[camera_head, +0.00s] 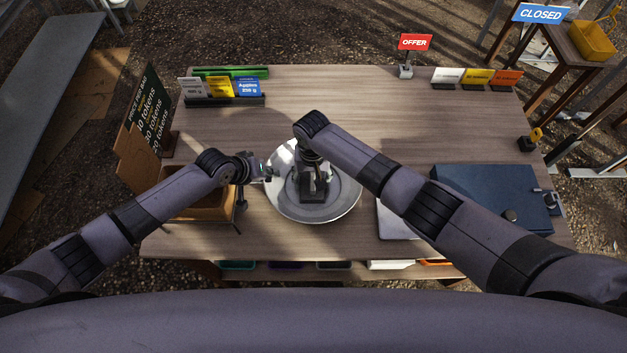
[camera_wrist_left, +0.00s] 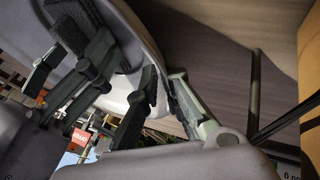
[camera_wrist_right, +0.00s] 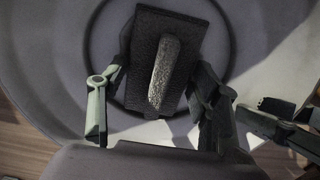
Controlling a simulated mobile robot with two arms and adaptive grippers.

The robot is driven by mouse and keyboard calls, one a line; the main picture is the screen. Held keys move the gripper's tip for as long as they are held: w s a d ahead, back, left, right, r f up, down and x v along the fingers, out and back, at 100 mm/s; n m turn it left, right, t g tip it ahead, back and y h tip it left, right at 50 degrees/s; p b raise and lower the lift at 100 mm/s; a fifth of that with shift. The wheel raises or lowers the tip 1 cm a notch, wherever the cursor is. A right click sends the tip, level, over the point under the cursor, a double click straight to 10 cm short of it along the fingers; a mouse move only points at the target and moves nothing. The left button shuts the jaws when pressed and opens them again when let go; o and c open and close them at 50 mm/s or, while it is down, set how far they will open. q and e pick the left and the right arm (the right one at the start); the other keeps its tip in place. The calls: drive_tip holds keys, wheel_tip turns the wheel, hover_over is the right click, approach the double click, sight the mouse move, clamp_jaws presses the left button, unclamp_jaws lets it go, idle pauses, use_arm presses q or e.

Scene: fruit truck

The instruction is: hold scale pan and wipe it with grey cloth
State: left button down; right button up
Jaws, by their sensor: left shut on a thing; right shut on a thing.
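The scale pan (camera_head: 345,200) is a round, shiny silver dish near the middle of the table; it fills much of the right wrist view (camera_wrist_right: 55,60). My left gripper (camera_head: 264,171) is shut on its left rim; the pan's edge passes between the fingers in the left wrist view (camera_wrist_left: 152,92). My right gripper (camera_head: 312,178) is over the pan's middle, shut on the grey cloth (camera_head: 313,189). The cloth looks like a dark, rectangular pad with a lighter ridge in the right wrist view (camera_wrist_right: 165,75). I cannot tell whether its underside touches the pan.
A brown box (camera_head: 205,207) stands left of the pan, beside a dark price board (camera_head: 150,118). A blue case (camera_head: 490,190) lies at the right. Small signs and a red offer sign (camera_head: 414,42) line the back. The table's back middle is clear.

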drive_tip(key=shift+w+d+f, duration=0.1)
drive_tip(key=shift+d+f, duration=0.1)
drive_tip(key=shift+d, duration=0.05)
drive_tip(key=shift+s, duration=0.95)
drive_tip(key=shift+a, duration=0.1)
drive_tip(key=shift+w, duration=0.95)
